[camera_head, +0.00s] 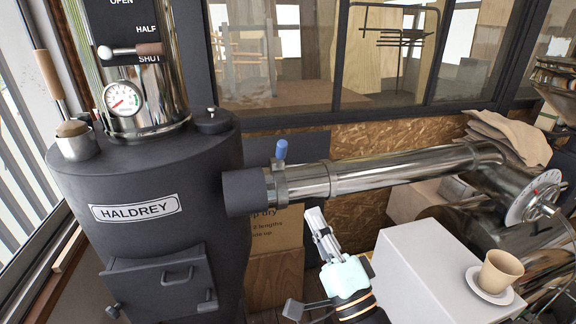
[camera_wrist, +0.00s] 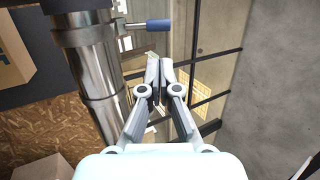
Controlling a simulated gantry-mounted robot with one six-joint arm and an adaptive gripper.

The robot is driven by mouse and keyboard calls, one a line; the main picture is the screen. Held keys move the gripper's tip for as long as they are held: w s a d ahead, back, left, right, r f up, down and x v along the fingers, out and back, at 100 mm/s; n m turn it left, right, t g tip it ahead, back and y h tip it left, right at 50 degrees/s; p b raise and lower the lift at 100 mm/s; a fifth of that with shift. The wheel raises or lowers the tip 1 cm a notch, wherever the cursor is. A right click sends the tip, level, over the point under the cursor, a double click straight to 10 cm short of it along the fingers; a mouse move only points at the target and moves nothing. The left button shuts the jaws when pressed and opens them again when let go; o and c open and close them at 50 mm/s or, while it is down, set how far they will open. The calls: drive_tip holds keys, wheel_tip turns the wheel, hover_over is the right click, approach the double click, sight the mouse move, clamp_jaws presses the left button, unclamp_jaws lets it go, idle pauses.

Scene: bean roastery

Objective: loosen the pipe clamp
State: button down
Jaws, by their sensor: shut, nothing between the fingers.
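The pipe clamp (camera_head: 279,186) is a metal band around the shiny pipe (camera_head: 400,168), close to the dark stub of the black HALDREY roaster (camera_head: 150,215). Its lever with a blue grip (camera_head: 281,150) points up from the band. In the wrist view the clamp (camera_wrist: 85,34) is at upper left, and the blue grip (camera_wrist: 158,25) points right from it. My gripper (camera_head: 316,220) is below and to the right of the clamp, apart from it. In the wrist view my gripper (camera_wrist: 160,68) is shut and empty, with its tips below the blue grip.
A white block (camera_head: 425,265) with a cup on a saucer (camera_head: 490,290) stands to the right of my arm. A cardboard box (camera_head: 275,230) is behind, under the pipe. A damper lever (camera_head: 130,50) and gauge (camera_head: 122,98) sit on the roaster's column.

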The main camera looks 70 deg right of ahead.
drive_tip(key=p+x, duration=0.3)
drive_tip(key=x, duration=0.9)
drive_tip(key=shift+w+d+r, duration=0.2)
drive_tip(key=shift+w+r, duration=0.05)
drive_tip(key=shift+r, duration=0.05)
drive_tip(key=shift+w+d+r+p, duration=0.2)
drive_tip(key=shift+r+p, duration=0.2)
drive_tip(key=shift+p, duration=0.15)
drive_tip(key=shift+w+d+r+p, duration=0.15)
drive_tip(key=shift+d+r+p, duration=0.05)
drive_tip(key=shift+r+p, duration=0.3)
drive_tip(key=shift+d, duration=0.1)
drive_tip(key=shift+f, duration=0.15)
drive_tip(key=b, duration=0.2)
approach(285, 150)
drive_tip(key=s+a, duration=0.3)
drive_tip(key=s, duration=0.1)
drive_tip(key=shift+a, duration=0.3)
